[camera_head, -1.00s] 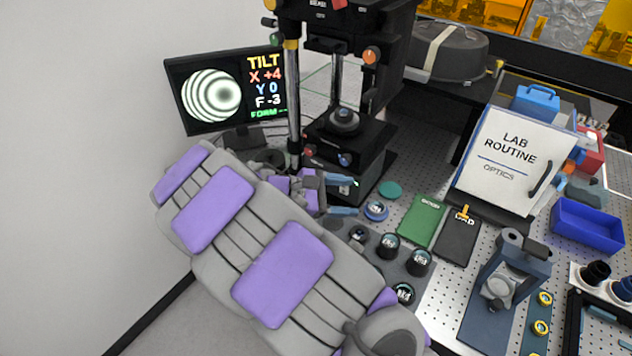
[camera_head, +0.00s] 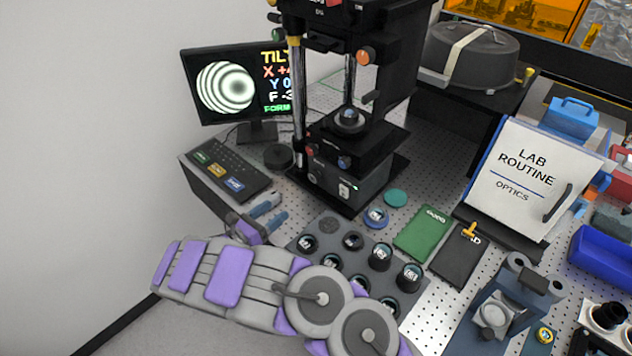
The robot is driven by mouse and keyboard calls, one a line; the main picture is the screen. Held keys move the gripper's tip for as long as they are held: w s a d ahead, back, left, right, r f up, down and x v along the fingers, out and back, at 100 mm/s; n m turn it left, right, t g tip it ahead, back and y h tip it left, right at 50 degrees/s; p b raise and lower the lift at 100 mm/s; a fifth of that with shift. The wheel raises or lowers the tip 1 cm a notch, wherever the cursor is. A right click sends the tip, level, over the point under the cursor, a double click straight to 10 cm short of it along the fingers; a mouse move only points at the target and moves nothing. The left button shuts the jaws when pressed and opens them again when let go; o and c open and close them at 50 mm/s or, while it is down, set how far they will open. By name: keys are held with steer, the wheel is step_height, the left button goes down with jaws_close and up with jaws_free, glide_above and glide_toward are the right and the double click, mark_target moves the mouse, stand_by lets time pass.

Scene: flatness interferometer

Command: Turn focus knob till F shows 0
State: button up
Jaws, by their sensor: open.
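The interferometer (camera_head: 350,180) stands on the perforated bench, a black frame with bright columns and a stage. An orange knob (camera_head: 365,55) sits on its upper right side and a green knob (camera_head: 277,34) at its upper left. Small red and blue knobs (camera_head: 344,162) sit by the stage. I cannot tell which is the focus knob. The monitor (camera_head: 236,86) shows a ring pattern and readouts; Y reads 0, while X and F are partly cut off by the column. My gripper (camera_head: 272,210) is open and empty, left of and below the interferometer, apart from every knob.
A keyboard (camera_head: 228,166) lies left of the instrument. A tray of several round optics (camera_head: 330,225) lies in front, close to my arm. A wall borders the left.

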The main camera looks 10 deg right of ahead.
mark_target(312, 179)
steer(key=shift+w+d+f, duration=0.15)
steer(key=shift+w+d, duration=0.15)
steer(key=shift+w, duration=0.35)
steer(key=b+x, duration=0.1)
steer(key=x, duration=0.5)
steer(key=b+x, duration=0.1)
steer(key=x, duration=0.6)
steer(key=shift+s+d, duration=0.1)
steer(key=shift+d, duration=0.3)
steer(key=shift+w+b, duration=0.35)
steer(key=shift+w, duration=0.3)
steer(key=shift+d, duration=0.65)
steer(key=shift+c, duration=0.3)
steer(key=shift+d, duration=0.1)
steer(key=shift+c, duration=0.7)
steer(key=shift+a, duration=0.4)
steer(key=c, duration=0.6)
steer(key=shift+d, duration=0.1)
steer(key=shift+c, duration=1.3)
